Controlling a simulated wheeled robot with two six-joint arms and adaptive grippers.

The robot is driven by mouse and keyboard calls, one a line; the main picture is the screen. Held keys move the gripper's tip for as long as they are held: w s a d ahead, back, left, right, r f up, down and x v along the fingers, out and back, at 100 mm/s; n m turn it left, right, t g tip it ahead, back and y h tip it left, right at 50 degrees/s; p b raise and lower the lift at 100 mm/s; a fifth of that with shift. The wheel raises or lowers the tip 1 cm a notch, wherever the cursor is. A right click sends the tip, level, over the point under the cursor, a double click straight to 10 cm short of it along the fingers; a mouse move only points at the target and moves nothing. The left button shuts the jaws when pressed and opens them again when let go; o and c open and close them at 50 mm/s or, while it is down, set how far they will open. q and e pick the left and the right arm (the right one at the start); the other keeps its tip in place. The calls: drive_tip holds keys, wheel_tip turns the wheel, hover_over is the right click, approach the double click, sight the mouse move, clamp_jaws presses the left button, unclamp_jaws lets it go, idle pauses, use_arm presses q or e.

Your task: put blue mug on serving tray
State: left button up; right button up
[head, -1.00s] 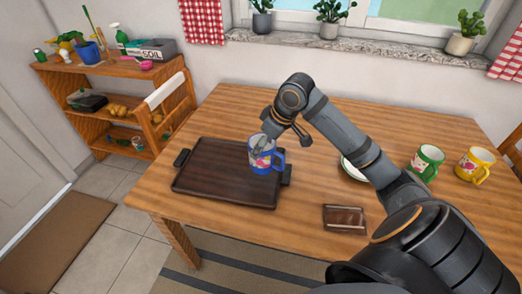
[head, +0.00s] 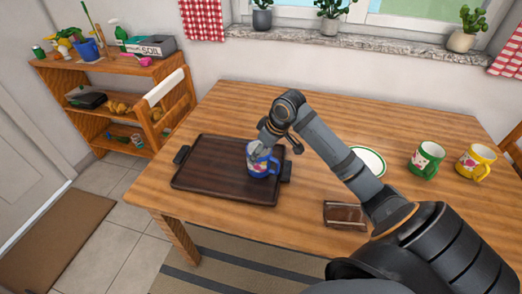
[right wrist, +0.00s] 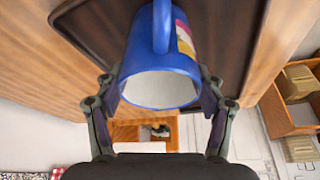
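The blue mug (head: 262,160) with a coloured picture band is upright over the right part of the dark serving tray (head: 205,176), its base at or very near the tray surface. My right gripper (head: 262,143) comes down on it from above. In the right wrist view the blue mug (right wrist: 163,75) fills the space between the two fingers of the right gripper (right wrist: 160,84), which press on its sides near the rim. Its handle faces the top of that view, and the tray (right wrist: 85,22) shows behind it. My left gripper is not in view.
A white plate (head: 368,160) with a green rim lies right of my forearm. A green mug (head: 425,160) and a yellow mug (head: 474,163) stand at the table's right. A brown wallet-like item (head: 345,215) lies near the front edge. The table behind the tray is clear.

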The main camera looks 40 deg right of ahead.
drive_tip(key=o, duration=0.4)
drive_tip(key=shift+c, duration=0.2)
drive_tip(key=shift+r, duration=0.1)
drive_tip(key=v, duration=1.2)
drive_tip(key=shift+r, duration=0.1)
